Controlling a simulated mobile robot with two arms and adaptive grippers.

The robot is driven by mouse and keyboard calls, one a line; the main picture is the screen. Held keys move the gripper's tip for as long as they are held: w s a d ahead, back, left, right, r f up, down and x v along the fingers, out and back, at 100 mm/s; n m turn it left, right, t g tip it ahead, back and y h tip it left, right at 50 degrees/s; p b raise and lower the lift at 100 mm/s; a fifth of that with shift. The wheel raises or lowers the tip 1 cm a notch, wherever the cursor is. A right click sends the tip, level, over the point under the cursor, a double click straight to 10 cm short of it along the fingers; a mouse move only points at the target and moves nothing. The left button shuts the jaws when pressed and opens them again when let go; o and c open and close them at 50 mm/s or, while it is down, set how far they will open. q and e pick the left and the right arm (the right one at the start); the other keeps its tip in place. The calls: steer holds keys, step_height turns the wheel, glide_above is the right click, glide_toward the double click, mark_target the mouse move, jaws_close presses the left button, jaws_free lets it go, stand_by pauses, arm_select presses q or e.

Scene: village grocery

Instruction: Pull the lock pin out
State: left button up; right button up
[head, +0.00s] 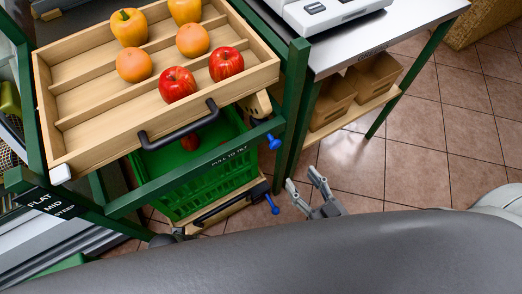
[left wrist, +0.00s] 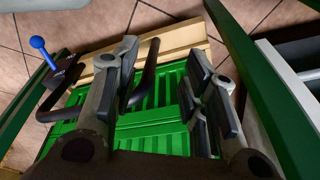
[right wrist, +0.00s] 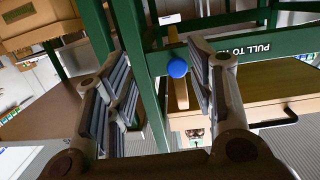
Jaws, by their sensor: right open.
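Two blue-knobbed pins show on the green rack in the head view: an upper pin (head: 274,141) at the bar's right end, and a lower pin (head: 272,204) by the bottom wooden tray. My right gripper (head: 304,184) is open and empty, right of the lower pin. A blue knob (left wrist: 38,43) shows at upper left there.
A tilted wooden tray (head: 159,124) holds apples, oranges and yellow peppers above a green crate (head: 190,196). A steel-topped table (head: 385,30) with a scale (head: 325,12) stands right. Tiled floor (head: 420,150) is open on the right.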

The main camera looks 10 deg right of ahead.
mark_target(277, 145)
arm_select(q)
steer(key=r, duration=0.1)
steer(key=w+r+b, duration=0.1)
steer(key=w+r, duration=0.1)
steer(key=shift+a+b, duration=0.25)
steer(key=shift+b, duration=0.1)
arm_select(e)
steer(key=shift+t+y, duration=0.6)
steer(key=shift+t, duration=0.1)
steer(key=w+a+r, duration=0.1)
steer(key=w, duration=0.2)
steer(key=w+a+r, duration=0.1)
steer(key=w+a, duration=0.1)
steer(key=w, duration=0.2)
steer(key=w+a+r, duration=0.2)
steer(key=w, duration=0.1)
steer(key=shift+w+a, duration=0.2)
steer(key=shift+w, duration=0.1)
steer(key=shift+n, duration=0.3)
jaws_close()
